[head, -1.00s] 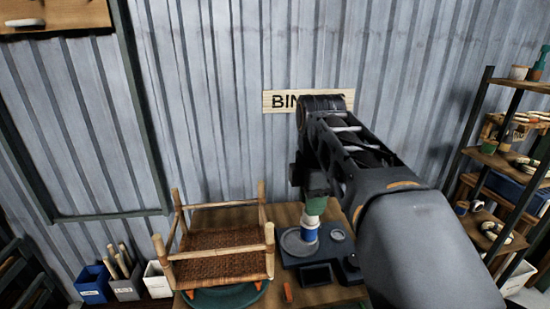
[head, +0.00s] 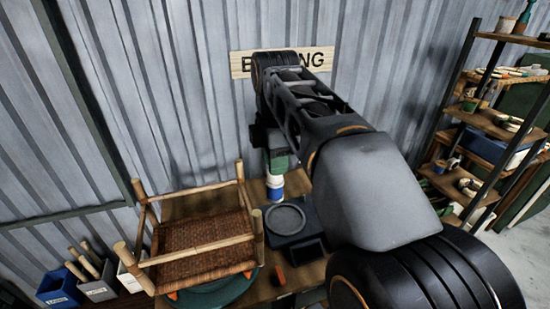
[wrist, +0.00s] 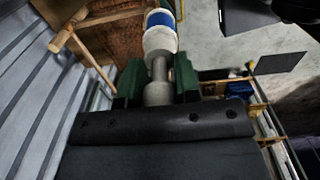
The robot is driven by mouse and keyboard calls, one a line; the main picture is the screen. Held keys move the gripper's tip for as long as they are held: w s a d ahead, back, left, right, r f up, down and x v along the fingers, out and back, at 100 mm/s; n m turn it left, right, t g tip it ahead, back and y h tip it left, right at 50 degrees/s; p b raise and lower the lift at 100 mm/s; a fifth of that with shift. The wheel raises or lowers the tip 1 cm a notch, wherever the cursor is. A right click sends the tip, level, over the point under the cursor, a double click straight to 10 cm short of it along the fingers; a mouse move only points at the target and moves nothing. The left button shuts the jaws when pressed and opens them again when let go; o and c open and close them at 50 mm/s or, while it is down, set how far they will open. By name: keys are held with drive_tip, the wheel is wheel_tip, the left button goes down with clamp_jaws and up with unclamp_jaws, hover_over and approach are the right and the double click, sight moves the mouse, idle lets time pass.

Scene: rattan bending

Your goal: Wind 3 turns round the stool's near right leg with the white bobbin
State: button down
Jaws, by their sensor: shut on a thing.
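The stool (head: 200,245) has a woven brown seat and pale rattan legs that stand up on a green round base. Its near right leg (head: 258,226) is at the seat's right front corner. My gripper (head: 277,160) is right of the stool, over the far side of the table, with green jaws. It is shut on the white bobbin (head: 275,188), which has a blue band. In the wrist view, the green jaws (wrist: 158,85) hold the bobbin's grey stem, and its white and blue end (wrist: 160,32) points to the stool side. The bobbin is apart from the leg.
A dark tray (head: 308,250) with a round grey dish (head: 285,219) lies right of the stool. An orange piece (head: 280,277) lies near the leg. Bins (head: 95,288) stand at the left; a loaded shelf (head: 490,130) stands at the right.

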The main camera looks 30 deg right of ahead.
wheel_tip(320, 180, down, 14)
drive_tip(key=b, duration=1)
drive_tip(key=shift+r, duration=0.25)
drive_tip(key=shift+d, duration=0.1)
